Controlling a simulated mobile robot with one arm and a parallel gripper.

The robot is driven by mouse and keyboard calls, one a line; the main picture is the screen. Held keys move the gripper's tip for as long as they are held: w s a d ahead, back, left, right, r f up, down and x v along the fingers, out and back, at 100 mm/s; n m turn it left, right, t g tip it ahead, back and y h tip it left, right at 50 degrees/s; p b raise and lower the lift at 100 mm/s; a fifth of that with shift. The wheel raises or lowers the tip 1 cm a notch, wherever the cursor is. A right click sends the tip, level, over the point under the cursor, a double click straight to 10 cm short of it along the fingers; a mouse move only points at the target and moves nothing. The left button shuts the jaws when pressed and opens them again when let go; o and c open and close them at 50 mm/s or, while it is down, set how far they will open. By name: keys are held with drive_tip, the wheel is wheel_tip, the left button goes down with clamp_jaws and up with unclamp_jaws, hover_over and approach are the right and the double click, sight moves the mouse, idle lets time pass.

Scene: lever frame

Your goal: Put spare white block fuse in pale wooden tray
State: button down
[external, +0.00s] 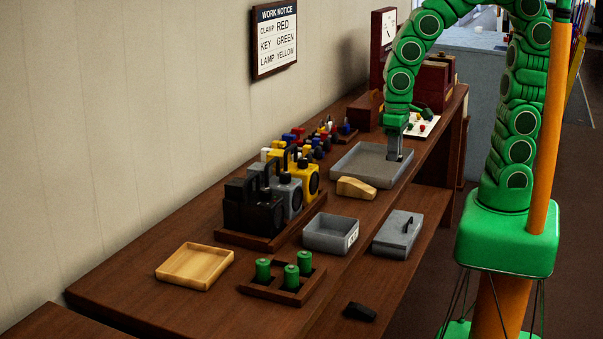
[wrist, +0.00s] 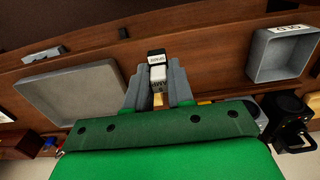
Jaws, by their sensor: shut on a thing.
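My gripper (wrist: 156,78) is shut on a small block fuse (wrist: 157,72), white with a black end and a printed label, in the wrist view. In the external view my gripper (external: 395,150) points down over the right part of the large grey tray (external: 345,172); the fuse cannot be made out there. The pale wooden tray (external: 195,281) lies at the near left of the bench, empty and well away from my gripper. The large grey tray also shows at the left in the wrist view (wrist: 70,98).
A small grey bin (external: 328,234) and a grey lidded box (external: 398,234) stand mid-bench. A rack of black, grey and yellow lever units (external: 270,195) runs along the wall side. Green cylinders (external: 291,277) stand in a wooden holder beside the pale tray. A tan block (external: 356,188) lies by the grey tray.

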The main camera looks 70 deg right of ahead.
drive_tip(key=w+a+r, duration=0.2)
drive_tip(key=w+a, duration=0.6)
drive_tip(key=w, duration=0.1)
hover_over(213, 265)
drive_tip(key=shift+s+d+f, duration=0.1)
drive_tip(key=shift+s+f, duration=0.05)
drive_tip(key=shift+f, duration=2.7)
drive_tip(key=shift+s+d+f, duration=0.1)
drive_tip(key=shift+f, duration=2.9)
drive_tip(key=shift+w+a+f, duration=0.1)
drive_tip(key=shift+w+f, duration=0.1)
drive_tip(key=shift+f, duration=0.1)
drive_tip(key=shift+f, duration=1.5)
